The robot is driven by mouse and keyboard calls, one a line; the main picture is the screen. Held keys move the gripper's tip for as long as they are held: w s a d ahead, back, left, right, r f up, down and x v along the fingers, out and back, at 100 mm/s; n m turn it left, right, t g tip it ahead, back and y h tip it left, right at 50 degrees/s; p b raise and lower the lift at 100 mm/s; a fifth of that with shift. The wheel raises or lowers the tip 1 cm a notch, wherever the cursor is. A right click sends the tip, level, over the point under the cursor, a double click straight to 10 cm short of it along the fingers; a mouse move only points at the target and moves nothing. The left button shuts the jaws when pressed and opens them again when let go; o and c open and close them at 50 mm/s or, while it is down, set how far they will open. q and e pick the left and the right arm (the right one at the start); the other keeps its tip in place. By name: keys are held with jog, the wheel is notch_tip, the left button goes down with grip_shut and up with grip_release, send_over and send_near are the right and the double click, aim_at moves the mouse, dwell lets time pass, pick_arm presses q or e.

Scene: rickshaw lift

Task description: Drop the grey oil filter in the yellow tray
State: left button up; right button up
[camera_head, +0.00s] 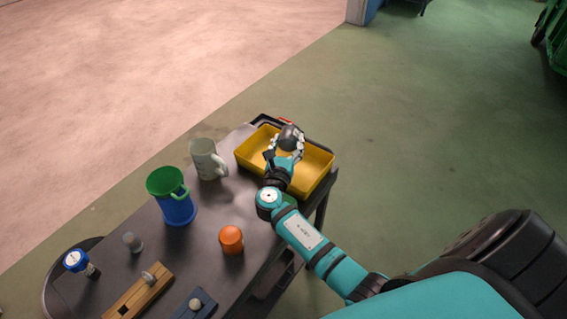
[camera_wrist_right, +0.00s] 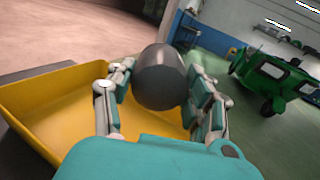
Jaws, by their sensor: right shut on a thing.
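The grey oil filter (camera_head: 290,136) is dark and rounded. My right gripper (camera_head: 286,143) is shut on it, and the head view shows both over the yellow tray (camera_head: 318,181). In the right wrist view the filter (camera_wrist_right: 160,77) sits between the two fingers of the right gripper (camera_wrist_right: 161,88). The yellow tray (camera_wrist_right: 60,128) shows below and to the left of the filter there. I cannot tell the exact height of the filter over the tray floor. My left gripper is not in view.
The tray stands at the far end of a dark cart top (camera_head: 145,210). A wooden block (camera_head: 140,295) lies nearer. A green vehicle (camera_wrist_right: 275,82) stands far off.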

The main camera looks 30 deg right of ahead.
jog(key=o, duration=1)
jog(key=shift+c, duration=0.2)
jog(key=o, duration=0.4)
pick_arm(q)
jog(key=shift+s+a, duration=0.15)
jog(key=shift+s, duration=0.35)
pick_arm(e)
jog(key=v, duration=1.2)
jog(key=shift+r, duration=0.1)
